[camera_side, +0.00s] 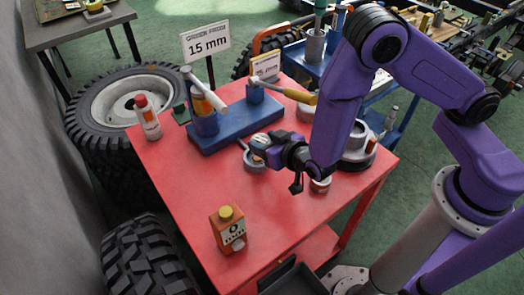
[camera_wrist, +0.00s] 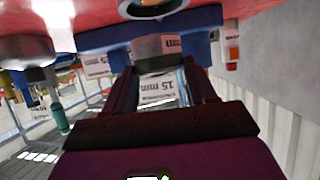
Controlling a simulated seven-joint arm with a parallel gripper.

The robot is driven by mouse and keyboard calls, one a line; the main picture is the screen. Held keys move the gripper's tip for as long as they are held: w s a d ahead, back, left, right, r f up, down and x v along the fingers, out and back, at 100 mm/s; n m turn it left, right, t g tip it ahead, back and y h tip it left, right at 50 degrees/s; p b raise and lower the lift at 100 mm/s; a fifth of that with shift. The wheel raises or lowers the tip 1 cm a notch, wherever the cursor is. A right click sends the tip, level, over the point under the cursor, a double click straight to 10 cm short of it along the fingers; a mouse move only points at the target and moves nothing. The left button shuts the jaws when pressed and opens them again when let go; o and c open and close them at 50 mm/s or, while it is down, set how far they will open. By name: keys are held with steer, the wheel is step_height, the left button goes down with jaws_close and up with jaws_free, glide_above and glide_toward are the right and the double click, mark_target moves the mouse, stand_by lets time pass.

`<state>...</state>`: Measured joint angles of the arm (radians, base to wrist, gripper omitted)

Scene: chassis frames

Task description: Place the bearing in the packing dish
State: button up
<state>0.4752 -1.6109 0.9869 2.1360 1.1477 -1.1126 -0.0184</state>
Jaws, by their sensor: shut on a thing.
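My gripper (camera_side: 270,147) is low over the middle of the red table, shut on a small grey labelled part, apparently the bearing (camera_side: 260,141). In the wrist view, the bearing (camera_wrist: 157,46) sits between the two fingertips of my gripper (camera_wrist: 160,62), its label partly readable as "mm". A grey ring-shaped piece (camera_side: 254,164) lies on the table just below the held part; it also shows at the wrist view's top edge (camera_wrist: 150,10). A wide round grey dish (camera_side: 357,161) stands at the table's right, partly behind my arm. I cannot tell which is the packing dish.
A blue block (camera_side: 236,132) holding tools stands behind my gripper. A "15 mm" sign (camera_side: 207,44) rises at the back. A red-and-white bottle (camera_side: 147,118) stands at left, an orange carton (camera_side: 229,232) in front, a small can (camera_side: 320,184) at right. The table's left middle is clear.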

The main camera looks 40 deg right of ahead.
steer(key=shift+w+a+f, duration=0.2)
steer(key=shift+w+f, duration=0.15)
steer(key=shift+f, duration=0.05)
steer(key=shift+w+a+f, duration=0.1)
steer(key=shift+w+f, duration=0.05)
steer(key=shift+f, duration=1.55)
steer(key=shift+f, duration=0.1)
steer(key=o, duration=1.4)
steer(key=shift+f, duration=0.1)
